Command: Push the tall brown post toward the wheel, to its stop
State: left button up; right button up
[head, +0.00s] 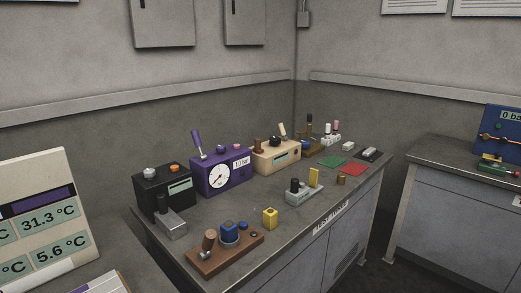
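A brown post (209,240) with a pale top stands near the left end of a low brown base (225,260) at the near edge of the bench. A round blue part (229,233) sits beside it on the same base; I cannot tell whether this is the wheel. Another tall brownish post (309,126) rises from a dark brown unit (311,147) at the back of the bench. The view is too small to show which post is meant, or any stop. Neither of my grippers is in view.
The grey bench (330,205) also bears a black box (165,187), a purple gauge box (222,172), a cream box (276,155), a grey fixture (304,194) and a yellow block (270,218). A temperature panel (42,215) stands at left. A second bench (440,157) is at right.

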aim_at(257, 149)
jog(key=i+l+u, duration=0.1)
jog(key=i+l, duration=0.45)
jog(key=l, duration=0.2)
jog(key=i+l+u, duration=0.15)
jog(key=i+l, duration=0.15)
jog(key=i+l+u, duration=0.1)
jog(key=i+l, duration=0.15)
jog(key=l, duration=0.3)
jog(key=i+l+u, duration=0.1)
jog(key=i+l, duration=0.15)
jog(key=l, duration=0.2)
